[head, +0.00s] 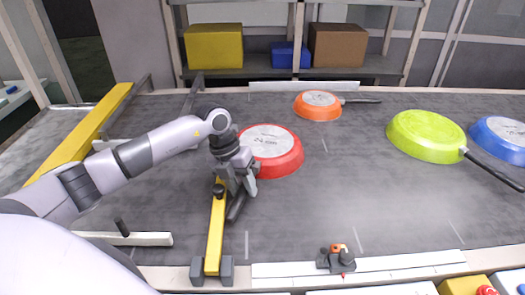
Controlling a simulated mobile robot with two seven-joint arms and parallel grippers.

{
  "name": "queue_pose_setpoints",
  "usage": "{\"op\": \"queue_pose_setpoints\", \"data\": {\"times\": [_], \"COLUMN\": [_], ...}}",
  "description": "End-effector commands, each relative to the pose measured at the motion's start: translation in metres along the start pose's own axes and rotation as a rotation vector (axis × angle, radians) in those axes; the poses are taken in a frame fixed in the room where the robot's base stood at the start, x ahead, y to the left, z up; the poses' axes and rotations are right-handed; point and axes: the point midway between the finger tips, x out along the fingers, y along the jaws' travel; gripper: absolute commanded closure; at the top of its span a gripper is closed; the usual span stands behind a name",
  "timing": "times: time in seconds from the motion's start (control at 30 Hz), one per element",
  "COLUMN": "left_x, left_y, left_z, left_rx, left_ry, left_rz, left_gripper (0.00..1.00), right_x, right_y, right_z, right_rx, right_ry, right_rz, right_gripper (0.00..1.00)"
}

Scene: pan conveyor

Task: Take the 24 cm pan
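The red pan (284,163) lies upside down on the conveyor, left of the middle. Its pale base disc carries a printed label that seems to read 24 cm. A dark handle (237,208) slants down from beneath my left gripper and seems to belong to this pan. My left gripper (240,188) points down at the pan's left front edge, over the handle's near end. The fingers overlap the handle in this view, so I cannot tell whether they are open or shut on it. My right gripper is not in view.
A yellow bar (215,240) stands close beside my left gripper. An orange pan (318,107), a lime green pan (426,137) and a blue pan (503,138) lie further back and right. A small device (337,260) sits at the front edge. The belt's front middle is clear.

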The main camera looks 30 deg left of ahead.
Motion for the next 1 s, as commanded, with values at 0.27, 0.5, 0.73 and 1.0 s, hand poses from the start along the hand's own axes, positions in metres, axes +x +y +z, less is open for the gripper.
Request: {"op": "queue_pose_setpoints", "data": {"times": [0.27,0.5,0.73,1.0], "left_x": [0.000,-0.002,-0.003,-0.013], "left_y": [0.000,-0.001,-0.002,-0.018], "left_z": [0.000,0.002,0.002,-0.006], "left_rx": [0.000,0.003,0.003,0.007], "left_ry": [0.000,-0.009,-0.009,-0.010], "left_rz": [0.000,-0.004,-0.004,-0.005], "left_gripper": [0.83,1.00,1.00,1.00], "right_x": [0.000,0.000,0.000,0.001], "right_y": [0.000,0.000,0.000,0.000], "right_z": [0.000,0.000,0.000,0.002], "right_rx": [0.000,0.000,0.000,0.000], "right_ry": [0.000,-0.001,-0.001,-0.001], "right_rz": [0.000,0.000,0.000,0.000], "right_gripper": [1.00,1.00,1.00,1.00]}}
